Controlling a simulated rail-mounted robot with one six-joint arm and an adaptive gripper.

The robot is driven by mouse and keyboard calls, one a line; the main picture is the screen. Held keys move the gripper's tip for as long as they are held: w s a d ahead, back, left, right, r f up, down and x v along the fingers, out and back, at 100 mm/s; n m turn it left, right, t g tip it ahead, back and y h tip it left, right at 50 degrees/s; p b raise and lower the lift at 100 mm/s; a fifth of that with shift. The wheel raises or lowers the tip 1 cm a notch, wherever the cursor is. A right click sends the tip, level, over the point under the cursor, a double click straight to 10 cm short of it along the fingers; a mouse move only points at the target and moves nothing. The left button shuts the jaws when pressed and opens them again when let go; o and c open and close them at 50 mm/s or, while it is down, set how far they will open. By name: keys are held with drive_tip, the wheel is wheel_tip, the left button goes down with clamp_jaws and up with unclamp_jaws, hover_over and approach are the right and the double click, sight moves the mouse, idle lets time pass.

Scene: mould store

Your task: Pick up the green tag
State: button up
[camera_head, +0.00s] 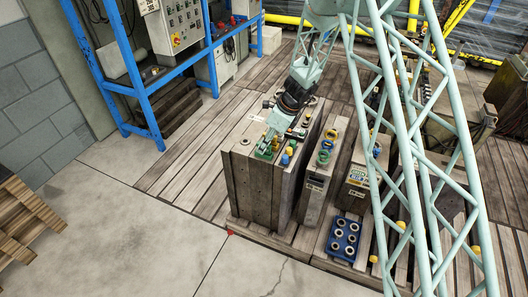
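A small green piece (264,152), which looks like the green tag, is on top of the large grey mould block (252,190) near the picture's middle. Its exact shape is too small to make out. My gripper (268,142) points down at the block's top, right at the green piece and partly covering it. The fingers are too small and overlapped to show whether they are open or shut, or whether they touch the piece. A green ring (322,158) lies on the narrower block to the right.
Blue and yellow knobs (285,159) stand close right of my gripper. The narrower block (314,190) also bears a blue ring (327,145) and a yellow ring (331,134). A blue tray (333,252) holds several round cups. A blue rack (139,98) stands left.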

drive_tip(key=shift+a+f, duration=0.15)
drive_tip(key=shift+f, duration=0.2)
idle(0.3)
drive_tip(key=c, duration=0.9)
